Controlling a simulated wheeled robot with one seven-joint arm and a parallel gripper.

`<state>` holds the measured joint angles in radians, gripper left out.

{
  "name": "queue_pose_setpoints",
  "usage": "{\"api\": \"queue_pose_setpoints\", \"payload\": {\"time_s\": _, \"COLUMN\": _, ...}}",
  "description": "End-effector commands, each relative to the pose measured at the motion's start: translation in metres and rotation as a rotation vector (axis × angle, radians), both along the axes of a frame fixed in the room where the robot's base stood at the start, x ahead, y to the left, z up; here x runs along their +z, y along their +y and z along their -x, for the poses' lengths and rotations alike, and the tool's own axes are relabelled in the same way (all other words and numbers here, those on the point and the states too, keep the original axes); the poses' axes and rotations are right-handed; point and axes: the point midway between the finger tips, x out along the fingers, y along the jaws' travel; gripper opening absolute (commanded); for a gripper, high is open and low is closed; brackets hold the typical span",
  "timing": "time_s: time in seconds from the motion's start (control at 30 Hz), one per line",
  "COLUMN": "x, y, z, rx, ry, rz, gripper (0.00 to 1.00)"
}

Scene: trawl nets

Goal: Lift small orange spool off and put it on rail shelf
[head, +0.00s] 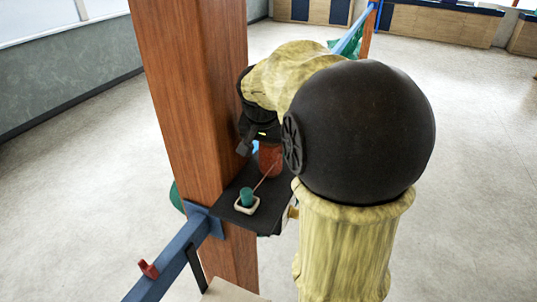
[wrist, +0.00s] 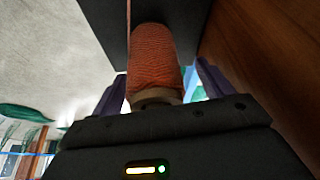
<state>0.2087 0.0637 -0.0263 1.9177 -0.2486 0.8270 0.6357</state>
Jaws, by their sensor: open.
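The small orange spool (head: 270,157) is at the far end of a dark shelf (head: 262,218) beside the wooden post in the head view. In the wrist view the orange spool (wrist: 155,58) shows wound cord and a pale flange at its near end. My gripper (wrist: 160,88) is open, with one dark finger on each side of the spool; whether they touch it is unclear. In the head view my gripper (head: 250,142) is partly hidden by my arm. The spool's contact with the shelf is hard to make out.
A teal spool (head: 247,196) in a pale square holder stands at the shelf's near end. A thin reddish line runs between the spools. A wooden post (head: 195,100) rises close on the left. A blue rail (head: 175,262) with a red piece (head: 148,269) extends lower left.

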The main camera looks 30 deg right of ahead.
Motion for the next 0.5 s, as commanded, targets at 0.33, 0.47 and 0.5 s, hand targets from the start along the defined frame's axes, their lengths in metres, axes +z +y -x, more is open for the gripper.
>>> {"api": "queue_pose_setpoints", "payload": {"time_s": 0.33, "x": 0.0002, "y": -0.0036, "z": 0.0012, "rx": -0.008, "ry": 0.000, "rz": 0.000, "gripper": 0.28}}
{"api": "queue_pose_setpoints", "payload": {"time_s": 0.47, "x": 0.0003, "y": -0.0018, "z": 0.0006, "rx": -0.003, "ry": 0.000, "rz": 0.000, "gripper": 0.28}}
{"api": "queue_pose_setpoints", "payload": {"time_s": 0.5, "x": 0.0003, "y": -0.0012, "z": 0.0005, "rx": -0.002, "ry": 0.000, "rz": 0.000, "gripper": 0.28}}
